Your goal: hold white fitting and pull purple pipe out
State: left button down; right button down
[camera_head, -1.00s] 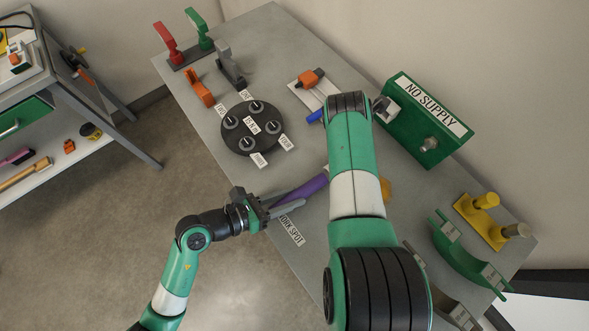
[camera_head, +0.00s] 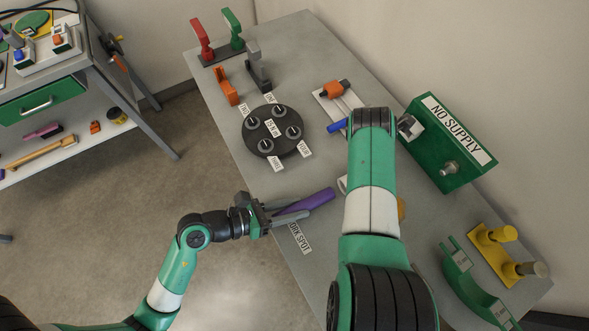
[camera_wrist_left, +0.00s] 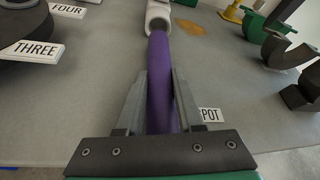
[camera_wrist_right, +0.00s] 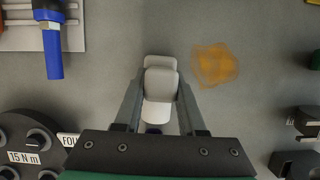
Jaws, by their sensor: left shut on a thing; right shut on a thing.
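The purple pipe (camera_head: 312,201) lies between the fingers of my left gripper (camera_head: 276,212), which is shut on it above the cart top. In the left wrist view the pipe (camera_wrist_left: 161,75) points away toward the white fitting (camera_wrist_left: 158,14). In the head view a pale end of the fitting (camera_head: 342,184) shows just beyond the pipe's tip, beside my right arm. My right gripper (camera_wrist_right: 159,108) is shut on the white fitting (camera_wrist_right: 160,85). The right gripper is hidden behind its arm in the head view. I cannot tell whether pipe and fitting still touch.
A black round dial block (camera_head: 277,130) with numbered labels stands behind the pipe. A green NO SUPPLY box (camera_head: 448,150) is at the right. Yellow posts (camera_head: 495,240) and green cradles (camera_head: 470,280) stand front right. An orange patch (camera_wrist_right: 214,65) marks the top near the fitting.

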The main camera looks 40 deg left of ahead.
aim_at(281, 213)
pick_arm(q)
jog(key=shift+f, duration=0.4)
pick_arm(e)
jog(key=shift+s+f, duration=0.1)
jog(key=shift+f, duration=0.05)
pick_arm(q)
jog(key=c, duration=0.6)
grip_release()
jog(key=shift+o, duration=0.7)
jog(key=shift+s, duration=0.1)
pick_arm(e)
jog(key=shift+d, duration=0.15)
pick_arm(q)
jog(key=shift+f, duration=0.15)
jog(key=shift+s+a, duration=0.3)
jog(key=v, duration=0.5)
jog(key=shift+s+r, duration=0.2)
jog(key=shift+r, duration=0.2)
jog(key=shift+v, duration=0.8)
